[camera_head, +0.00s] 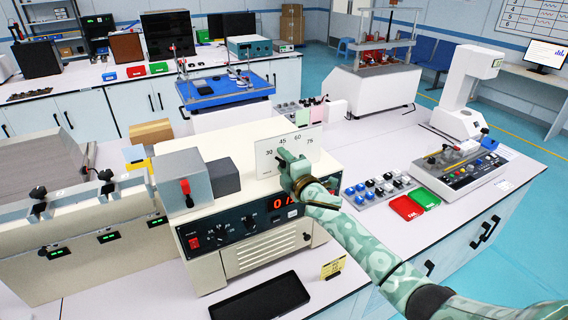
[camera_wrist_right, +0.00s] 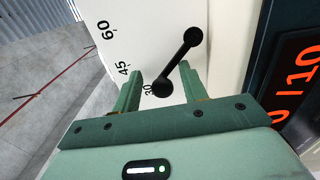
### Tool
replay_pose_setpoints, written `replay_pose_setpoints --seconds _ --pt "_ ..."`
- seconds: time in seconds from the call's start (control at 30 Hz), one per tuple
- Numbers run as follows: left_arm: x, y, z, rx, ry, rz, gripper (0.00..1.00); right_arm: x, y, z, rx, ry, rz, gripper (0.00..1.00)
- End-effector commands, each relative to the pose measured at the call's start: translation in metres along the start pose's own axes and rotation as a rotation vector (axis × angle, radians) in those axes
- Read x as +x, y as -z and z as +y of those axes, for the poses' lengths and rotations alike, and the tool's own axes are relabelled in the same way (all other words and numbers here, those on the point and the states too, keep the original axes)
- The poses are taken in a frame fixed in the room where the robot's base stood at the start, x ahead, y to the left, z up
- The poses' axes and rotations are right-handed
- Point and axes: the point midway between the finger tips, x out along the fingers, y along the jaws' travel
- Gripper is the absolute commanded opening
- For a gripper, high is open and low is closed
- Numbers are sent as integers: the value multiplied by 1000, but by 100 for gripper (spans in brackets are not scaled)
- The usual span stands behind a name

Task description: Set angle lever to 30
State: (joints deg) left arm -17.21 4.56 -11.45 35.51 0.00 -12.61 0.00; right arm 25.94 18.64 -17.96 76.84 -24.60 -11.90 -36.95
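The angle lever (camera_wrist_right: 179,60) is a black rod with a ball at each end, in front of a white scale plate (camera_wrist_right: 128,35) marked 30, 45 and 60 in the right wrist view. Its lower ball is close beside the 30 mark. My right gripper (camera_wrist_right: 160,84) is open, with one finger on each side of that lower ball; I cannot tell whether either touches. In the head view the scale plate (camera_head: 264,146) stands on the cream tester (camera_head: 263,212), and my right gripper (camera_head: 284,156) covers the lever. My left gripper is not in view.
A red digital display (camera_head: 284,202) is on the tester front, partly behind my right arm. A grey block (camera_head: 183,183) sits on the tester's left. A black tray (camera_head: 259,298) lies in front. Red and green trays (camera_head: 407,208) and a control box (camera_head: 460,171) stand to the right.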

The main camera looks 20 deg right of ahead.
Motion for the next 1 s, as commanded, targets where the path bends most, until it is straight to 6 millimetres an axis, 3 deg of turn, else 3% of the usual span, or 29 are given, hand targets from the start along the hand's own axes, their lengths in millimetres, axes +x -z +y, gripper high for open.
replay_pose_setpoints --seconds 0.17,0.27,0.7,0.83,1.0 --pt "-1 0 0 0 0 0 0 -4 1 -2 3 3 2 43" --pt "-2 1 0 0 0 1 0 -17 1 -2 2 4 2 43" --pt "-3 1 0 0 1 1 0 -129 0 -3 2 4 1 43" --pt "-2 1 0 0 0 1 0 -150 -1 -3 2 3 0 43" --pt "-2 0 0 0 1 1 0 -162 -2 -1 1 0 -1 43"
